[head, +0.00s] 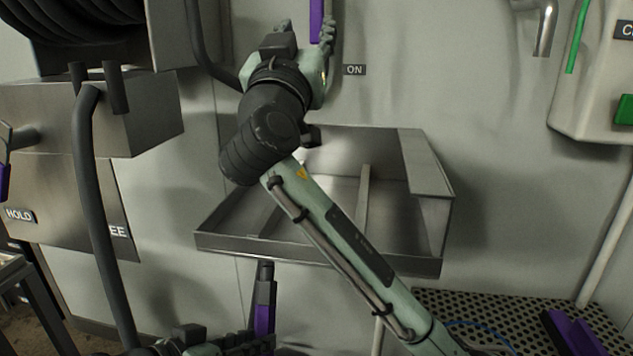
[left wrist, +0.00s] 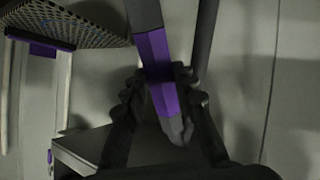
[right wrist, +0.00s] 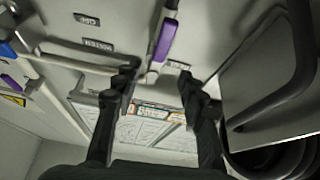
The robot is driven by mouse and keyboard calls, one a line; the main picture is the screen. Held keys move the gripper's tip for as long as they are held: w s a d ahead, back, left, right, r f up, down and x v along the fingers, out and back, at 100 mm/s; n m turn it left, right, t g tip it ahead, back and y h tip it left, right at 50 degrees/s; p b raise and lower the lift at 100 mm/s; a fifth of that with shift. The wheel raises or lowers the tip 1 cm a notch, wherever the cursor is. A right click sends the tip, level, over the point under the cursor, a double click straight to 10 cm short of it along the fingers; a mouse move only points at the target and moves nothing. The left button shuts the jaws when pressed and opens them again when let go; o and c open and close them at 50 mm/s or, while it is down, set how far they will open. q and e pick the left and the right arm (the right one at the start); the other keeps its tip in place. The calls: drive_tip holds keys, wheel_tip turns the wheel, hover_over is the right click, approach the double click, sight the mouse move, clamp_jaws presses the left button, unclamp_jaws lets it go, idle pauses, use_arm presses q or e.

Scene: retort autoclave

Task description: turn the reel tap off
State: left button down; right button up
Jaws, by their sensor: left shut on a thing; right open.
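The tap's purple lever (head: 316,20) stands on the pale wall at the top of the head view, above and left of an ON label (head: 354,70). My right gripper (head: 322,42) is up at the lever. In the right wrist view the lever (right wrist: 165,40) shows between and beyond the spread fingers of this gripper (right wrist: 158,85), with no clear contact. My left gripper (head: 262,343) is low at the bottom of the head view, shut on a dark grey and purple wand (head: 264,300). The wand (left wrist: 158,75) runs between its fingers (left wrist: 155,95) in the left wrist view.
A steel sink-like tray (head: 320,252) juts from the wall behind my right forearm. A hose reel (head: 80,25) and a steel box (head: 130,115) are at left, with a dark hose (head: 88,190) hanging down. A perforated surface (head: 510,312) lies at lower right.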

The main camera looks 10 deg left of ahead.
sight(316, 15)
drive_tip(key=shift+m, duration=0.5)
drive_tip(key=x, duration=0.7)
drive_tip(key=f+x, duration=0.1)
drive_tip(key=x, duration=0.3)
drive_tip(key=shift+w, duration=0.3)
drive_tip(key=shift+c, duration=0.4)
clamp_jaws()
